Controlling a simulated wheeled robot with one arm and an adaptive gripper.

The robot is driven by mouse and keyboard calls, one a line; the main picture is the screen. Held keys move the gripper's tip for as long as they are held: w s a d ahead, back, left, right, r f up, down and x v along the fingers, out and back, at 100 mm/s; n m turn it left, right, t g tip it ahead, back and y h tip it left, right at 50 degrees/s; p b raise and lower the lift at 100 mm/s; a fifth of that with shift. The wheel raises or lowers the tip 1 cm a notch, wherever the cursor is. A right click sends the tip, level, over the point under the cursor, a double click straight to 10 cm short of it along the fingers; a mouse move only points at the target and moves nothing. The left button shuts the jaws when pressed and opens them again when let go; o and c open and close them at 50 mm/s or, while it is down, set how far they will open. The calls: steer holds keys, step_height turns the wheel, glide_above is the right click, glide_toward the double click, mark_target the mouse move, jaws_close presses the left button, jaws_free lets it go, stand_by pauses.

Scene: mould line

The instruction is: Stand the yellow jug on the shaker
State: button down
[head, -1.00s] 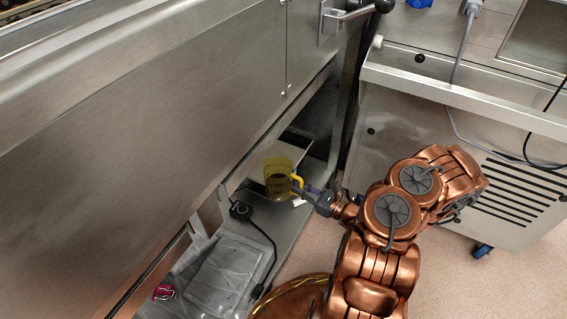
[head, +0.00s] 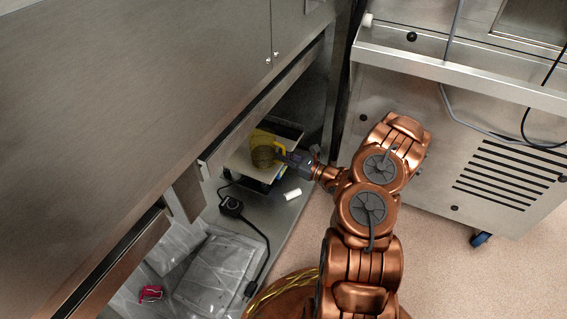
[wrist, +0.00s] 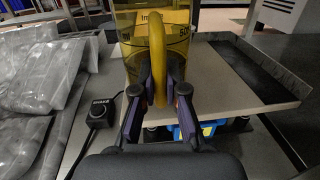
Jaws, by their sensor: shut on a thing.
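The yellow see-through jug (head: 261,147) is upright under the machine, and its handle (wrist: 158,55) faces me in the wrist view. My gripper (head: 284,157) is shut on that handle; its fingers (wrist: 159,90) press it from both sides. The shaker has a flat pale plate (head: 240,163), seen in the wrist view (wrist: 235,78) running behind and to the right of the jug. The jug is over the plate's left part in the wrist view. Fingers hide its base, so I cannot tell whether it touches the plate.
A black control box (head: 231,206) with a cable sits on the lower shelf. A white cylinder (head: 292,194) lies near the shelf edge. Clear plastic bags (head: 215,272) and a red clip (head: 150,293) are at the lower left. The machine's steel panel (head: 130,90) overhangs the shelf.

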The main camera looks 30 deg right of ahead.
step_height(320, 180, down, 2)
steer(key=shift+f+b, duration=0.1)
steer(key=shift+b, duration=0.25)
steer(key=c, duration=1.2)
jaws_free()
steer(key=shift+p+v, duration=2.55)
steer(key=shift+v, duration=3.5)
